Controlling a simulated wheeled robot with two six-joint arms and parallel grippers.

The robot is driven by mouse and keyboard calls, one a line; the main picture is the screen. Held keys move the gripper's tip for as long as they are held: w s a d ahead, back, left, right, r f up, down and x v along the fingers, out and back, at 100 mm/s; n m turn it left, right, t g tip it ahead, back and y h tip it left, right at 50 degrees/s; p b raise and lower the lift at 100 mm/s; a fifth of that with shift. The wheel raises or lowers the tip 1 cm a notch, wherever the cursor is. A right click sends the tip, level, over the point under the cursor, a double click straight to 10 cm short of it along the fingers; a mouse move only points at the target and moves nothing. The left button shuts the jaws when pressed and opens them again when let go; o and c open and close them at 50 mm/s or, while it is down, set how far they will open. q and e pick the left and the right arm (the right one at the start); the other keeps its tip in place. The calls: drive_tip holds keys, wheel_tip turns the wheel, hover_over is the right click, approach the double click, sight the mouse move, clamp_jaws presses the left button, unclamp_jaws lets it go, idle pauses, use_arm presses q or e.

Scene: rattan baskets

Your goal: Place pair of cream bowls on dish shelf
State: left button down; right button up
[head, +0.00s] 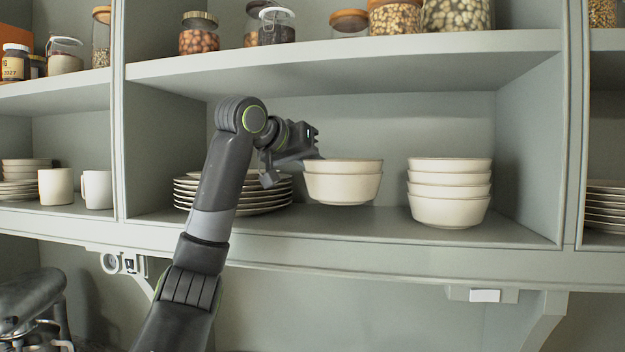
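A pair of nested cream bowls (342,187) is at the middle of the dish shelf opening in the head view. It looks slightly above the shelf board (390,232), with a dark shadow below. My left gripper (314,157) is at the upper left rim of the pair and appears shut on it; the finger contact is small and partly hidden. A stack of several cream bowls (449,193) stands upright on the shelf to the right, apart from the pair. My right gripper is not in view.
A stack of plates (262,194) sits left of the pair, partly behind my arm. Upright dividers (573,130) bound the compartment, and an upper board (350,60) with jars is above. Bare shelf lies between the pair and the right stack.

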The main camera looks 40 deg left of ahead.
sight(312, 179)
use_arm(q)
drive_tip(key=shift+d+f, duration=0.1)
drive_tip(key=shift+f, duration=1.4)
drive_tip(key=shift+w+f, duration=0.1)
drive_tip(key=shift+f, duration=0.05)
drive_tip(key=shift+a+f+p, duration=0.25)
drive_tip(key=shift+f+p, duration=0.05)
drive_tip(key=shift+w+d, duration=0.1)
drive_tip(key=shift+d, duration=0.05)
drive_tip(key=c, duration=2)
unclamp_jaws()
drive_tip(key=shift+f, duration=0.15)
drive_tip(key=o, duration=0.5)
